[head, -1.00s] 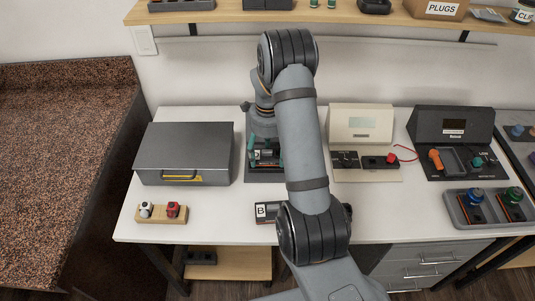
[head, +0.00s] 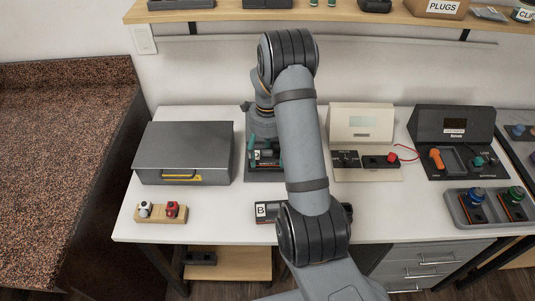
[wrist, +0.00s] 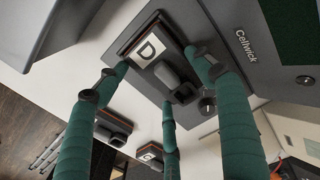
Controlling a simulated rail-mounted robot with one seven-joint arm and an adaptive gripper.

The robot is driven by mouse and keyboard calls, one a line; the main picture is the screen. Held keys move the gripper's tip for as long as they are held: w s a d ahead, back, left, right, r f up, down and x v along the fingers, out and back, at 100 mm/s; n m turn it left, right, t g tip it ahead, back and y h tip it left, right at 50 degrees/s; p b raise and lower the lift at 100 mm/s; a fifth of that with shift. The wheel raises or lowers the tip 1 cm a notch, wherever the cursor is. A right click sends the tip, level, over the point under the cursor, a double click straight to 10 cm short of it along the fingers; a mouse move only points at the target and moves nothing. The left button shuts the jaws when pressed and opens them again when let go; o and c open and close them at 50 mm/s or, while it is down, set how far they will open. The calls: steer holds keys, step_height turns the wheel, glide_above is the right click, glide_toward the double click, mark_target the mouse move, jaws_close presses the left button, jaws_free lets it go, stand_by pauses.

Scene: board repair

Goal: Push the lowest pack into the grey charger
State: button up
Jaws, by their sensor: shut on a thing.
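The grey charger (wrist: 242,75), marked Cellwick, fills the upper middle of the wrist view. Its grey base (head: 251,172) shows beside my arm in the head view. A dark pack with a white D label and orange edge (wrist: 150,47) lies at the charger. My gripper (wrist: 163,74) has its teal fingers closed around this pack, and the gripper also shows in the head view (head: 266,153). The fingers and my arm hide part of the pack and charger, so I cannot tell how deep the pack sits.
A pack labelled B (head: 261,211) lies near the table's front, partly behind my arm. A grey metal box (head: 186,150) stands left of the charger, and a cream tester (head: 360,124) stands right. Bare table (head: 218,218) lies front left.

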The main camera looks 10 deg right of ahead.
steer(key=shift+f+b, duration=0.4)
stand_by(0.4)
steer(key=o, duration=1.3)
steer(key=shift+c, duration=0.2)
steer(key=shift+o, duration=1.3)
steer(key=shift+r, duration=0.2)
steer(key=shift+r+p, duration=0.9)
steer(key=shift+r, duration=0.4)
steer(key=shift+r, duration=0.15)
step_height(320, 180, up, 6)
steer(key=p, duration=0.4)
